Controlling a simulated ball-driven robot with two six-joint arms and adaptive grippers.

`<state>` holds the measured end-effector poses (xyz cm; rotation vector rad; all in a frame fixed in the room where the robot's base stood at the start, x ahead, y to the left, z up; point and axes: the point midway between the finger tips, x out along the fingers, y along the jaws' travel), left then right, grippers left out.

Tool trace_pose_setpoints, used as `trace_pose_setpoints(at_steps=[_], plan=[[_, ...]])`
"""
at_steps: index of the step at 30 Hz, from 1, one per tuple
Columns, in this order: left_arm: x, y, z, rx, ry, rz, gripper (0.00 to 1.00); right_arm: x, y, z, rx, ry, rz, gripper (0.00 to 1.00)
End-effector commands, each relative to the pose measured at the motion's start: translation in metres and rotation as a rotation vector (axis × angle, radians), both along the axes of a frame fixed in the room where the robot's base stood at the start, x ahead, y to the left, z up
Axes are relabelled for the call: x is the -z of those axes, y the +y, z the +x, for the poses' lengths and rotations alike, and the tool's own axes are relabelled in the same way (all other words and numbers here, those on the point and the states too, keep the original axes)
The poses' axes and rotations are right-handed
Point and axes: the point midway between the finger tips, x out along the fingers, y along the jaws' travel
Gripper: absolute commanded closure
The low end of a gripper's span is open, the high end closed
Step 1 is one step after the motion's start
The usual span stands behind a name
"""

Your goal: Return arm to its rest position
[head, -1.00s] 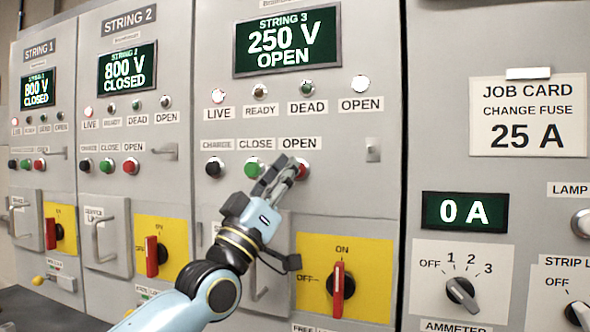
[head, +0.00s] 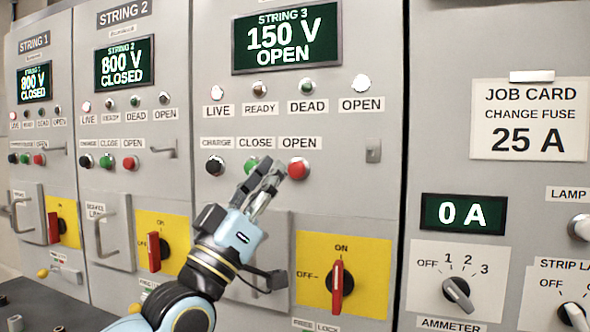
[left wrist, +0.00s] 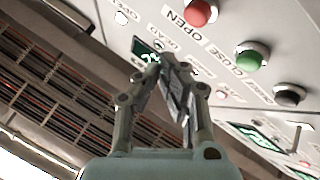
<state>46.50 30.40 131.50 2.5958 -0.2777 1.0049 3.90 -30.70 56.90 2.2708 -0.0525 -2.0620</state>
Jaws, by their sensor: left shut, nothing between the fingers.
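My left gripper (head: 270,178) is shut and empty in front of the String 3 panel, just below and left of its red OPEN button (head: 299,168). The fingers partly cover the green CLOSE button (head: 251,164). The black CHARGE button (head: 215,165) is to the left. The String 3 display (head: 287,38) reads 150 V OPEN, and its OPEN lamp (head: 361,84) is lit white. In the left wrist view the closed fingers (left wrist: 172,62) point toward the panel, with the red button (left wrist: 200,12) and green button (left wrist: 252,55) beyond, apart from them. My right gripper is not in view.
A red rotary handle (head: 338,286) on a yellow plate sits below right of my left gripper. A door handle (head: 242,285) is below it. String 2 (head: 124,62) and String 1 (head: 34,82) displays read 800 V CLOSED. A job card (head: 530,119) reads CHANGE FUSE 25 A.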

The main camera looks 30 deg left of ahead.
Motion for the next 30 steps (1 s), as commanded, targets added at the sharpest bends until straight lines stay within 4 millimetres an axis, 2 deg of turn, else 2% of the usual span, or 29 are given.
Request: trace_pose_setpoints(at_steps=[14,17,20,23,24,26,27,30], plan=[[0.0,0.0,0.0,0.0,0.001,0.0,1.0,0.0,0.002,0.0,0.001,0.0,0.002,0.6],[0.007,-0.005,0.002,0.003,0.042,0.016,1.0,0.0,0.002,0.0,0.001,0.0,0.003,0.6],[0.033,-0.02,0.008,0.012,0.178,0.068,1.0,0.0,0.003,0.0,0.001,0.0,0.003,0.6],[0.081,-0.04,0.01,0.022,0.414,0.162,1.0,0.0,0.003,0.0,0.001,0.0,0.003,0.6],[0.104,-0.048,0.007,0.026,0.524,0.205,1.0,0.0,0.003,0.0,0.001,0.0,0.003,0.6],[0.142,-0.056,-0.002,0.027,0.697,0.27,1.0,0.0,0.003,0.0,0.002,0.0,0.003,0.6],[0.166,-0.06,-0.012,0.026,0.812,0.313,1.0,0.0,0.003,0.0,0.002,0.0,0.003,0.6],[0.22,-0.061,-0.046,0.022,1.084,0.407,1.0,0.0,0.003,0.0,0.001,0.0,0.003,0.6]])
